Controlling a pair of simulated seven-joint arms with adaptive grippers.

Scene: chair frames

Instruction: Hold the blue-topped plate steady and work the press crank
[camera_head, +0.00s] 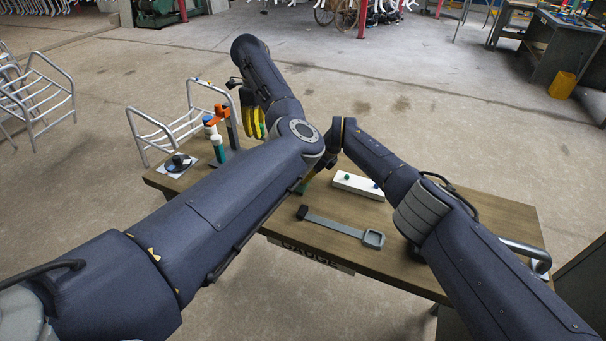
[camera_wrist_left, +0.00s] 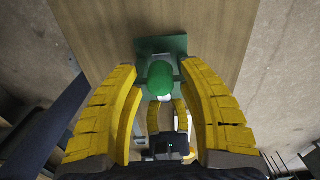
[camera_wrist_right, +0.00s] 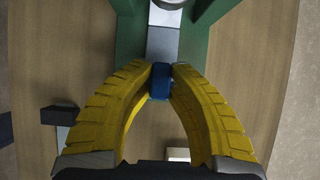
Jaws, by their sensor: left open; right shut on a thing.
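In the left wrist view a round green knob (camera_wrist_left: 160,75) stands in front of a green plate-like part (camera_wrist_left: 152,46). My left gripper (camera_wrist_left: 160,66) is open with a finger on each side of the knob. It also shows as yellow fingers in the head view (camera_head: 254,121). In the right wrist view my right gripper (camera_wrist_right: 162,72) is shut on a small blue block (camera_wrist_right: 160,82). The block sits at the end of a grey strip (camera_wrist_right: 162,44) between green side parts (camera_wrist_right: 127,38). My arms hide most of the press in the head view.
A white block (camera_head: 352,184) with a green and a blue knob lies on the wooden table (camera_head: 430,255). A grey flat tool (camera_head: 338,228) lies nearer. Orange and teal tools (camera_head: 216,140) and a black disc (camera_head: 178,162) stand at the left. A metal chair frame (camera_head: 160,135) is behind.

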